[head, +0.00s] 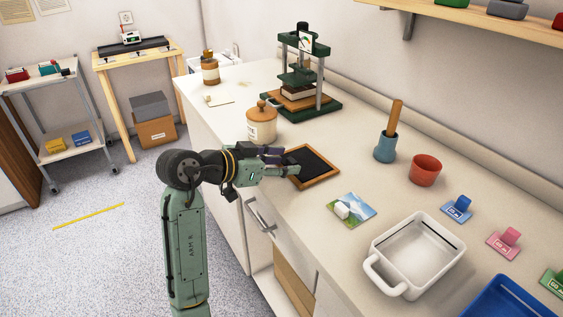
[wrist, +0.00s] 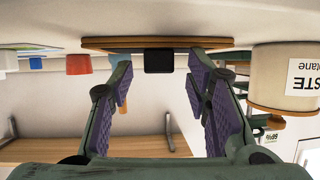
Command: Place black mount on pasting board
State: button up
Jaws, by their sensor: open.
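The wood-framed board with a dark top (head: 318,164) lies on the counter, apparently the pasting board. In the wrist view, which is upside down, its edge (wrist: 210,43) runs across the top. A small black block (wrist: 158,60), apparently the black mount, rests against the board's upper face. My gripper (head: 294,163) is at the board's left side, low over it. In the wrist view my gripper (wrist: 158,68) is open, with a fingertip on each side of the block and visible gaps between. In the head view the fingers largely hide the block.
A lidded paste jar (head: 261,124) stands just behind my gripper. A green press (head: 303,85) is farther back. A picture card with a white block (head: 350,209), a white tub (head: 415,255), a red pot (head: 425,170) and a blue-grey brush pot (head: 385,147) are to the right.

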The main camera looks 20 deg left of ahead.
jog(key=shift+r+p, duration=0.3)
jog(key=shift+r, duration=0.1)
jog(key=shift+a+r+p, duration=0.1)
jog(key=shift+r+p, duration=0.35)
jog(key=shift+r, duration=0.1)
jog(key=b+v, duration=0.3)
jog(key=v, duration=0.8)
jog(key=shift+s+a+b, duration=0.15)
jog(key=shift+s+b, duration=0.15)
jog(key=shift+s, duration=0.05)
